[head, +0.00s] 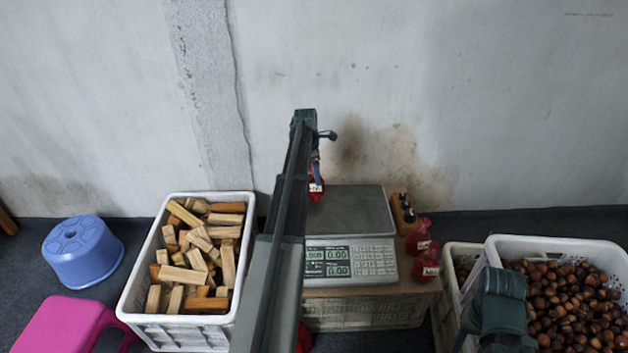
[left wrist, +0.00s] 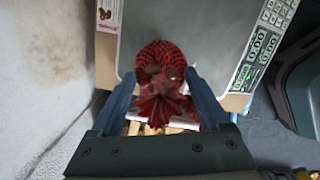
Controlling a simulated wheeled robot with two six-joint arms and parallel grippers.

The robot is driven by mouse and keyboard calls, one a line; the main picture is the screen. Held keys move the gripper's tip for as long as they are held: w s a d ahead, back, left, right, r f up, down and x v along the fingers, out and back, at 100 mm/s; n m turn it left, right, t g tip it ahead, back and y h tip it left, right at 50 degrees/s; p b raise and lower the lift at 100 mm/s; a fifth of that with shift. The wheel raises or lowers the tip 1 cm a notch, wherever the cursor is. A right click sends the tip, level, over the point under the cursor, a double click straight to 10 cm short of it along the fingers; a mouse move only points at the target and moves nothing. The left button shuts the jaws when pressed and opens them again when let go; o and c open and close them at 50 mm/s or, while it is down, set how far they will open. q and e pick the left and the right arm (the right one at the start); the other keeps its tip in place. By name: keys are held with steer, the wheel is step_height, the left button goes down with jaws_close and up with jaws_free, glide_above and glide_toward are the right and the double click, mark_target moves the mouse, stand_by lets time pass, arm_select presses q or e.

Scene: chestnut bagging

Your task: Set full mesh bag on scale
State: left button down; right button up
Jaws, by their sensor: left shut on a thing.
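My left gripper (head: 316,168) is shut on the gathered neck of a red mesh bag (head: 316,190). In the left wrist view the bag (left wrist: 160,60) hangs between the two blue fingers, its red top bunched toward the camera. The scale (head: 350,257) has a grey flat plate and its display shows 0.00. The bag is at the plate's left side in the head view; I cannot tell whether it touches the plate. My left arm hides part of the scale's left edge. The plate also shows in the left wrist view (left wrist: 215,35).
Two red bags (head: 418,238) lie right of the scale, near a wooden block (head: 403,210). A crate of wood pieces (head: 138,290) stands left, a crate of chestnuts (head: 560,246) right. A blue stool (head: 82,250) and pink stool (head: 65,325) are far left. The wall is close behind.

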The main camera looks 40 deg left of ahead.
arm_select(q)
steer(key=shift+f, duration=0.75)
steer(key=shift+r, duration=0.15)
arm_select(e)
steer(key=shift+f, duration=0.6)
arm_select(q)
jaws_free()
arm_select(e)
steer(key=shift+f, duration=0.1)
arm_select(q)
steer(key=r+p, duration=0.4)
steer(key=s+r+p, duration=0.1)
steer(key=r+p, duration=0.6)
steer(key=r, duration=0.1)
steer(key=shift+s+a+p, duration=0.15)
steer(key=shift+a+p, duration=0.25)
arm_select(e)
step_height(320, 180, up, 12)
steer(key=shift+a, duration=0.1)
